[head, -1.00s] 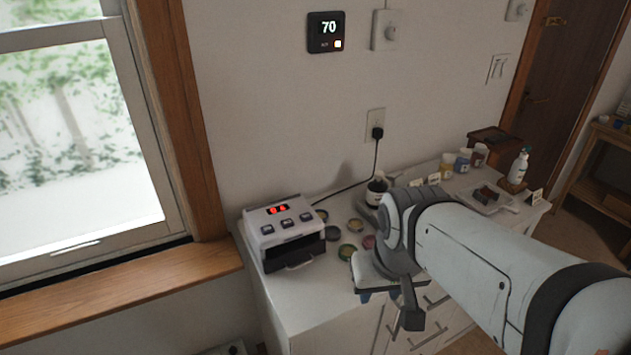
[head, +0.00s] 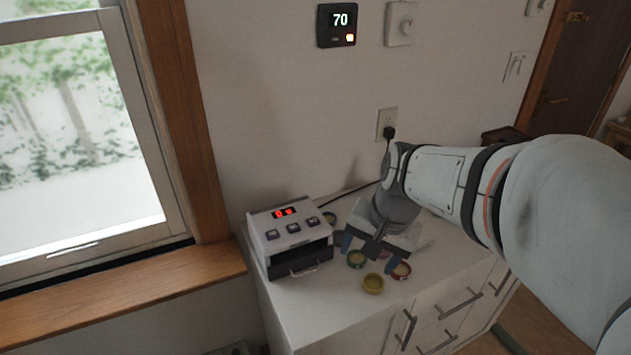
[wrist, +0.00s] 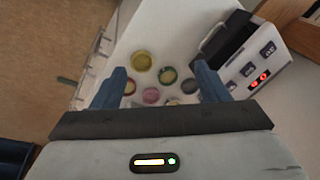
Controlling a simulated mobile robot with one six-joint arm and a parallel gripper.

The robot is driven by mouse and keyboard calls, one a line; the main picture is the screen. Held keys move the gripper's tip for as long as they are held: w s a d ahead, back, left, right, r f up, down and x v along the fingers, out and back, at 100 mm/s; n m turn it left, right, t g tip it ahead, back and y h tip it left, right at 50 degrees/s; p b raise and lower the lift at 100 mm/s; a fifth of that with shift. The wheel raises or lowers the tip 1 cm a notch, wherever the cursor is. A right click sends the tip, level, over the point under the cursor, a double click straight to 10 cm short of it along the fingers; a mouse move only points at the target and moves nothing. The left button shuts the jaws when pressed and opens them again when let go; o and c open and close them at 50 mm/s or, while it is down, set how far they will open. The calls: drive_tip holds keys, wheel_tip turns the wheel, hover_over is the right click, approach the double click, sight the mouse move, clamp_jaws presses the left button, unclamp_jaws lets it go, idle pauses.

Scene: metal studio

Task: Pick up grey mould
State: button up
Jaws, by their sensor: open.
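Several small round dishes of mould lie on the white cabinet top. In the wrist view, a dark grey dish (wrist: 190,86), probably the grey mould, lies toward the right finger, near the white machine. A yellow dish (wrist: 142,60), a green-rimmed dish (wrist: 168,75) and a pink dish (wrist: 150,96) lie beside it. My gripper (wrist: 162,84) is open and empty, its blue fingers apart above the dishes.
A white machine (head: 290,235) with a red display and a dark front drawer stands left of the dishes. A wooden window sill (head: 120,300) is further left. A wall outlet (head: 386,122) with a plugged cord is behind. The cabinet front (head: 440,320) has several handles.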

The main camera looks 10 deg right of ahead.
drive_tip(key=w+f+m, duration=0.1)
drive_tip(key=w+m, duration=0.2)
drive_tip(key=w+d+f+m+y+b, duration=0.1)
drive_tip(key=w+f+m, duration=0.1)
drive_tip(key=w+m, duration=0.1)
drive_tip(key=w+f+m+y, duration=0.1)
drive_tip(key=w+f+m, duration=0.1)
drive_tip(key=w, duration=0.3)
drive_tip(key=shift+w+d+m, duration=0.15)
drive_tip(key=shift+d+m, duration=0.15)
drive_tip(key=shift+m, duration=0.4)
drive_tip(key=m+y+b, duration=0.1)
drive_tip(key=m+y, duration=0.1)
drive_tip(key=m, duration=0.6)
approach(340, 239)
drive_tip(key=shift+t, duration=0.3)
drive_tip(key=x, duration=0.7)
drive_tip(key=shift+s+a+f, duration=0.1)
drive_tip(key=shift+s+f, duration=0.05)
drive_tip(key=shift+s, duration=0.1)
drive_tip(key=shift+c, duration=0.3)
drive_tip(key=c, duration=1)
drive_tip(key=shift+o, duration=0.2)
drive_tip(key=shift+r, duration=0.2)
